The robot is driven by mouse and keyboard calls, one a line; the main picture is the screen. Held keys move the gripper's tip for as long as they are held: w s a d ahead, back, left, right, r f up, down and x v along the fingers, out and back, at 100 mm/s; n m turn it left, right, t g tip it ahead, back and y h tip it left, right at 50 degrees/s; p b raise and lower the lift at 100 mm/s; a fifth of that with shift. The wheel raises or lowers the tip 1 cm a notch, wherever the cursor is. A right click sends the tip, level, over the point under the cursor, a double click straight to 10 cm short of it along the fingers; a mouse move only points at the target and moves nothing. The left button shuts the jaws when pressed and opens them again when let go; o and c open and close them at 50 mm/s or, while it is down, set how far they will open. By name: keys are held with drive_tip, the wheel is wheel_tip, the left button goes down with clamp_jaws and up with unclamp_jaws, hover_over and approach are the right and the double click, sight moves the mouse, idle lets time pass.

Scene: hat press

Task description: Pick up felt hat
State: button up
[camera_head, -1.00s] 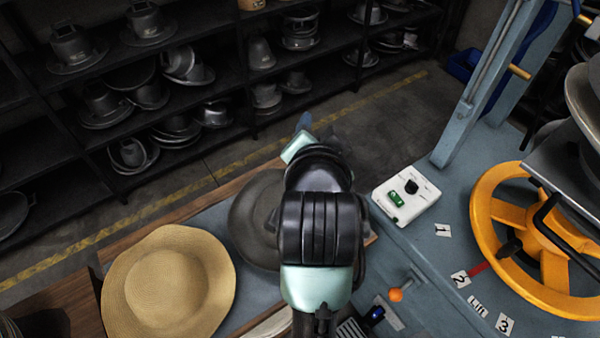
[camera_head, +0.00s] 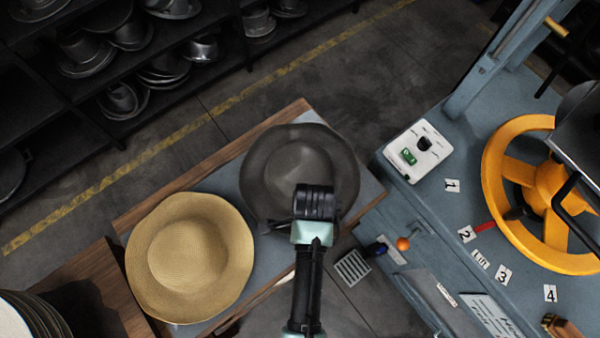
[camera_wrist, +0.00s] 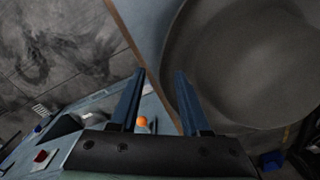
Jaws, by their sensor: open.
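The dark grey felt hat (camera_head: 290,152) sits brim down on the blue-grey top of a wood-edged table, right of a straw hat. Its crown is visible; my wrist covers part of the near brim. In the wrist view the felt hat (camera_wrist: 250,60) fills the upper right. My gripper (camera_wrist: 160,75) is open and empty, its two blue fingers apart. The right finger overlaps the brim in the picture and the left finger lies outside the brim edge. I cannot tell whether either finger touches. The fingers are mostly hidden in the head view.
The straw hat (camera_head: 190,257) lies close on the left. A blue-grey press bench (camera_head: 440,225) with a yellow handwheel (camera_head: 497,180), a white control box (camera_head: 418,150) and an orange-knobbed lever (camera_head: 403,244) stands right. Dark shelves (camera_head: 60,140) of metal hat forms are behind, across open floor.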

drive_tip(key=shift+w+a+f, duration=0.1)
drive_tip(key=shift+w+f, duration=0.05)
drive_tip(key=shift+f, duration=1.15)
drive_tip(key=shift+w+a+f, duration=0.1)
drive_tip(key=shift+f, duration=1.2)
clamp_jaws()
